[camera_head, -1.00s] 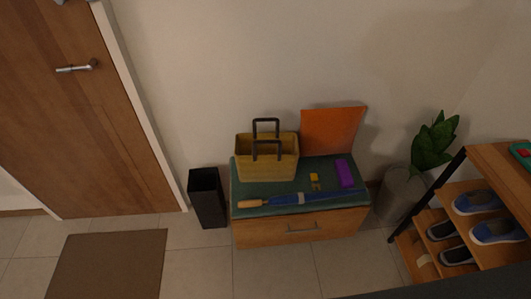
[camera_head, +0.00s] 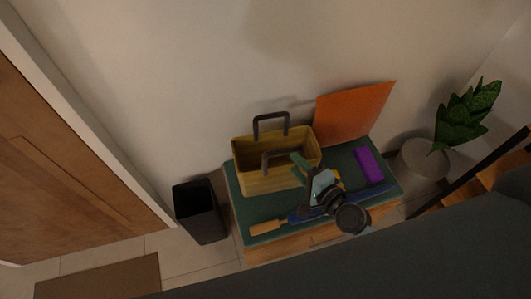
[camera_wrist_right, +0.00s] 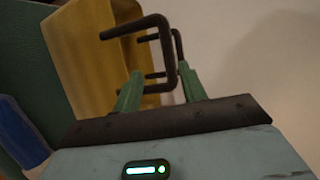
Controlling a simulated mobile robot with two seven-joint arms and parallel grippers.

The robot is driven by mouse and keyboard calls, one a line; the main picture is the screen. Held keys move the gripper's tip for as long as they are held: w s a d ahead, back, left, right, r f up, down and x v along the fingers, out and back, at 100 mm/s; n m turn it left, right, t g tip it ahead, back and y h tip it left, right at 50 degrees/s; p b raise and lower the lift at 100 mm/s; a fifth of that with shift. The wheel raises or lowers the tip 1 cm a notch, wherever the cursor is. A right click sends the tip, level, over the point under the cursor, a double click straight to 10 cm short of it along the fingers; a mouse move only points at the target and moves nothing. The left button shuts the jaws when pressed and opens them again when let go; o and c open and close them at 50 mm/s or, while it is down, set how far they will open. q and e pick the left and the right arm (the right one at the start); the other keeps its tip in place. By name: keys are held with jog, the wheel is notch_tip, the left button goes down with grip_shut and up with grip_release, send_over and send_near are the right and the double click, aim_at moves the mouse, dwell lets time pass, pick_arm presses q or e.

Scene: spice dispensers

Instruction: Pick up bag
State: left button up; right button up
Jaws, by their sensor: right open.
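The bag (camera_head: 262,176) is a yellow, open-topped basket with two dark handles. It stands upright on the green cushion of the bench (camera_head: 262,212). My right gripper (camera_head: 298,160) is in front of the bag's right part, with its green fingers pointing toward the near handle (camera_head: 279,157). In the right wrist view, the bag (camera_wrist_right: 88,50) is upper left, and the dark handle (camera_wrist_right: 140,32) is ahead of the fingertips. The right gripper (camera_wrist_right: 163,82) is open; part of the handle appears between its two fingers. I cannot tell whether they touch. My left gripper is not in view.
A blue umbrella with a wooden grip (camera_head: 268,228) lies along the bench front, partly behind my arm. A purple box (camera_head: 369,165) and an orange panel (camera_head: 352,112) are at the right. A black bin (camera_head: 199,212) stands left, a potted plant (camera_head: 467,120) right.

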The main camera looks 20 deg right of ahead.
aim_at(288, 152)
jog(key=r+x, duration=0.1)
jog(key=x, duration=0.7)
jog(key=shift+w, duration=0.2)
jog(key=shift+d+r, duration=0.15)
jog(key=shift+c, duration=0.4)
jog(key=shift+r, duration=0.1)
grip_shut()
